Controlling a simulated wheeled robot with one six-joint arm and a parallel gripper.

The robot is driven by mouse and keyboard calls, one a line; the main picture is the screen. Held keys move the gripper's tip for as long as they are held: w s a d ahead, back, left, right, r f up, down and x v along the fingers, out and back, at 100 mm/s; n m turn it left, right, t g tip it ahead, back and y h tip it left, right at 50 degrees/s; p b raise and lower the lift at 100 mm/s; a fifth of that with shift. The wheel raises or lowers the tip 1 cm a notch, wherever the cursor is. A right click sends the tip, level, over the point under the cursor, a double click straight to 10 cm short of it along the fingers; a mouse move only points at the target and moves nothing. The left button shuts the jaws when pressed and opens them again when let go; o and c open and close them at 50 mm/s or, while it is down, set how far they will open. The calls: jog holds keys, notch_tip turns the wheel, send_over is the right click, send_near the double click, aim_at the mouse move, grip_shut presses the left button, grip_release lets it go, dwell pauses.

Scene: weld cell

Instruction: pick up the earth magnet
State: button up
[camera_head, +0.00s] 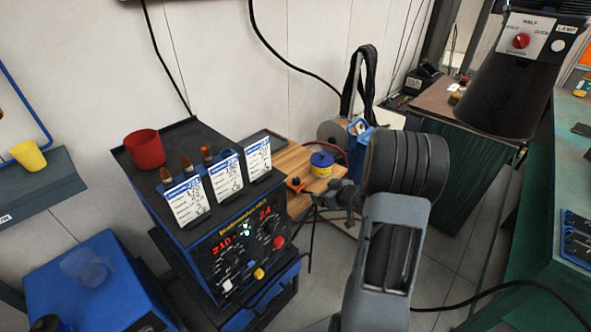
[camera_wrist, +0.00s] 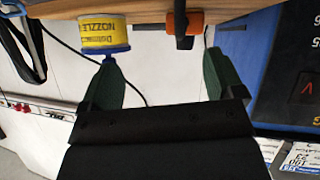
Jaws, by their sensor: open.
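An orange and black piece (camera_head: 297,185), which looks like the earth magnet, sits at the front edge of a wooden board (camera_head: 290,157). In the wrist view the orange piece (camera_wrist: 185,22) is at the top, right of centre, with a dark part pointing down between my fingers. My gripper (camera_wrist: 160,60) is open and empty, its two green fingers apart, with the orange piece beyond their tips. In the head view my gripper (camera_head: 335,196) is small and dark, just right of the orange piece.
A yellow and blue nozzle tin (camera_head: 321,164) stands on the board close by; in the wrist view the tin (camera_wrist: 104,35) is near the left fingertip. A blue-edged welding machine (camera_head: 240,245) with cards and a red cup (camera_head: 145,149) stands left.

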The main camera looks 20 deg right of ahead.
aim_at(299, 185)
jog(key=w+a+y, duration=0.1)
jog(key=w+a+f+y+p, duration=0.1)
jog(key=w, duration=0.1)
jog(key=w+a+f+y, duration=0.1)
jog(key=shift+w+a+f+n+p, duration=0.15)
jog(key=shift+w+a+n+p, duration=0.15)
jog(key=shift+w+a+p, duration=0.1)
jog(key=shift+r+x, duration=0.15)
jog(key=shift+x, duration=1.3)
jog(key=shift+r+x, duration=0.15)
jog(key=shift+x, duration=1.3)
jog(key=shift+w, duration=0.15)
jog(key=c, duration=1.3)
jog(key=shift+r+t, duration=0.1)
jog(key=shift+t, duration=0.2)
jog(key=shift+c, duration=0.7)
